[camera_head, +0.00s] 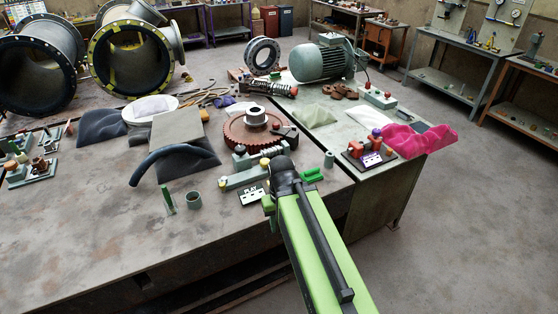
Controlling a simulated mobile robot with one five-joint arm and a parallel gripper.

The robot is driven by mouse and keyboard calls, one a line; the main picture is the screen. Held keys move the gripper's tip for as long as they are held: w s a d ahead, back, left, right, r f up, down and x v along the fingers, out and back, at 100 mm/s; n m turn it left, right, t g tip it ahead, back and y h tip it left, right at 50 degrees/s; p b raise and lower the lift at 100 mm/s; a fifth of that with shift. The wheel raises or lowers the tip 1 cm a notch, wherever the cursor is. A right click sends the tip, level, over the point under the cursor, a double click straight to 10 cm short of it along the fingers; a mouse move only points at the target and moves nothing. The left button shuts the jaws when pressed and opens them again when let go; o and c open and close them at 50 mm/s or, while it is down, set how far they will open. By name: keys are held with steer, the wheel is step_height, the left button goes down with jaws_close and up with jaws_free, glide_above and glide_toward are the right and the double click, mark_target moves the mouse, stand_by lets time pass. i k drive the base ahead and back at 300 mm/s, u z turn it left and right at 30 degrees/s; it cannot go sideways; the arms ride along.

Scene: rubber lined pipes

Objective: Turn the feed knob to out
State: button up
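My green and black arm reaches up from the lower right. My gripper (283,168) is at its far end, over the front of the bench; its fingers cannot be made out. Just left of it is a grey-green control fixture (240,180) with a yellow knob (265,163) and a white label (252,194) that seems to read "PLAY". To the right, a dark panel (371,160) carries red parts, a purple knob (376,132) and a white label too small to read. I cannot tell which knob is the feed knob, nor its setting.
A large red-brown gear wheel (248,130) lies behind my gripper. Pink cloth (425,142) lies right. The bench's left front is clear.

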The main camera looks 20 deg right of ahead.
mark_target(264, 162)
steer(key=z, duration=0.05)
steer(key=i, duration=0.5)
steer(key=u, duration=1.6)
steer(key=k, duration=0.95)
steer(key=u, duration=0.5)
steer(key=i, duration=1)
steer(key=u, duration=0.05)
